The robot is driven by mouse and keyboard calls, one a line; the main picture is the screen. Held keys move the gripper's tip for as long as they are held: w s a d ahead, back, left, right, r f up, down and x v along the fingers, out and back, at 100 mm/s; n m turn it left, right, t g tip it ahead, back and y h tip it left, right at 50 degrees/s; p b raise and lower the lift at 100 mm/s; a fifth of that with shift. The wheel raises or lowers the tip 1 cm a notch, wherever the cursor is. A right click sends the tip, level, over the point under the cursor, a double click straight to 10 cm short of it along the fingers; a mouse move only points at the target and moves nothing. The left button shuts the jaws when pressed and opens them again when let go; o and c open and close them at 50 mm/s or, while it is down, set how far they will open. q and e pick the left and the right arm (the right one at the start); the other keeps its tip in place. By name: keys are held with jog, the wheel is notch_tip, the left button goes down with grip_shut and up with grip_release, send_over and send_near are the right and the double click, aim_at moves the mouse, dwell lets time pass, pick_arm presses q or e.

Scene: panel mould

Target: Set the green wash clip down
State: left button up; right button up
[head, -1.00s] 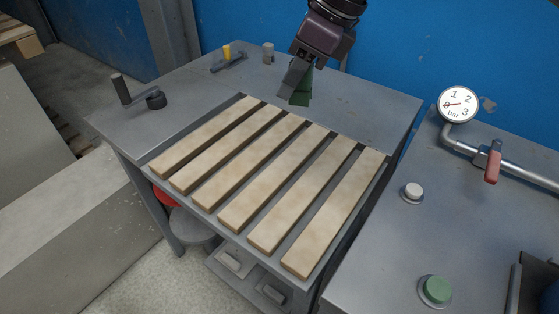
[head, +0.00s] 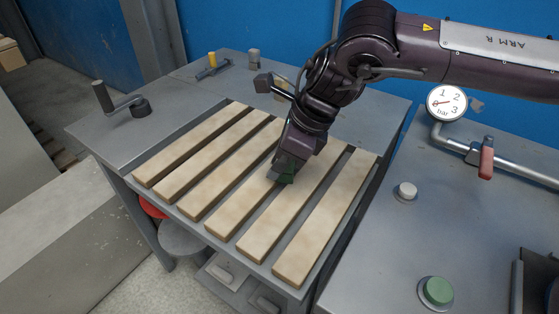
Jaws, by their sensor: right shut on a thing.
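The green wash clip (head: 287,176) shows as a small dark green piece at the tip of my right gripper (head: 280,173). The gripper is shut on it, pointing down over the middle of the wooden slats (head: 220,187). The gripper hides much of the clip, and I cannot tell whether the clip touches a slat. My left gripper is not in view.
The slats lie side by side on a grey metal table (head: 110,153). A crank handle (head: 120,103) stands at its left, and a yellow-topped lever (head: 212,62) at the back. On the right bench are a pressure gauge (head: 446,103), a red-handled valve (head: 486,163) and a green button (head: 437,291).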

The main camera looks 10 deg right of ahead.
dwell(0.3)
jog(key=o, duration=1)
jog(key=shift+f, duration=0.1)
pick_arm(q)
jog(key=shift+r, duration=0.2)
pick_arm(e)
jog(key=shift+r, duration=0.2)
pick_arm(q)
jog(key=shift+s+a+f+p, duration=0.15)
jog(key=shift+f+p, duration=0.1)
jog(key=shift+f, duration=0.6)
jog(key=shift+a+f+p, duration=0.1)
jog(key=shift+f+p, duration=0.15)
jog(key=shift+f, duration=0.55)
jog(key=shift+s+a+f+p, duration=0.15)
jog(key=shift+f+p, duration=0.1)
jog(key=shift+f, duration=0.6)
pick_arm(e)
jog(key=shift+v, duration=5.95)
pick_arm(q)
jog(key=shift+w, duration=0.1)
